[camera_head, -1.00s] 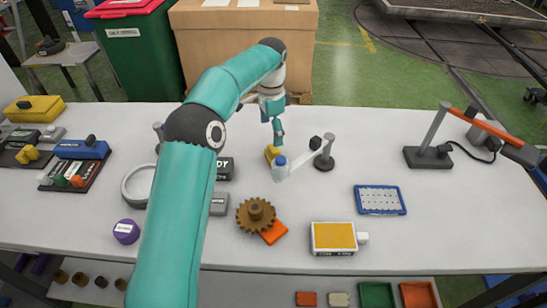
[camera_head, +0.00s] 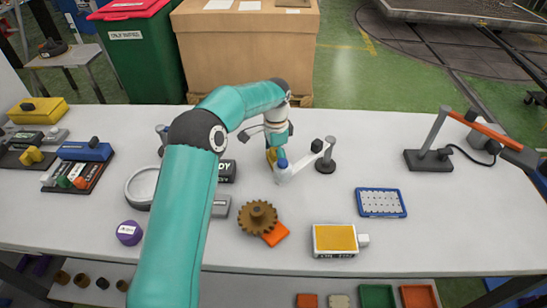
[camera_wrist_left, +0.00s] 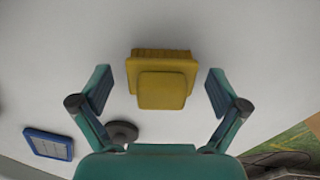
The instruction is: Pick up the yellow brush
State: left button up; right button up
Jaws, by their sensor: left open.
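The yellow brush (camera_wrist_left: 161,84) lies on the white tabletop, and in the left wrist view its bristle edge points away from my gripper. My left gripper (camera_wrist_left: 160,76) is open, with one finger on each side of the brush and visible gaps between. In the head view the left gripper (camera_head: 278,152) is low over the table, and the brush (camera_head: 270,155) shows only partly behind it. My right gripper is not in view.
A grey round-based stand (camera_head: 325,165) with a white arm is close to the right of the gripper. A brown gear (camera_head: 257,216), a black box (camera_head: 227,172), a blue tray (camera_head: 380,202) and a yellow-topped box (camera_head: 335,239) lie nearer. The table between tray and lamp stand (camera_head: 428,160) is clear.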

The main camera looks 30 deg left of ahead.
pick_arm(q)
jog(key=c, duration=1.4)
jog(key=shift+r, duration=0.1)
jog(key=shift+r, duration=0.55)
notch_tip(320, 180, up, 9)
jog(key=shift+w+r, duration=0.1)
notch_tip(320, 180, up, 10)
jog(key=p, duration=0.4)
jog(key=shift+f, duration=0.2)
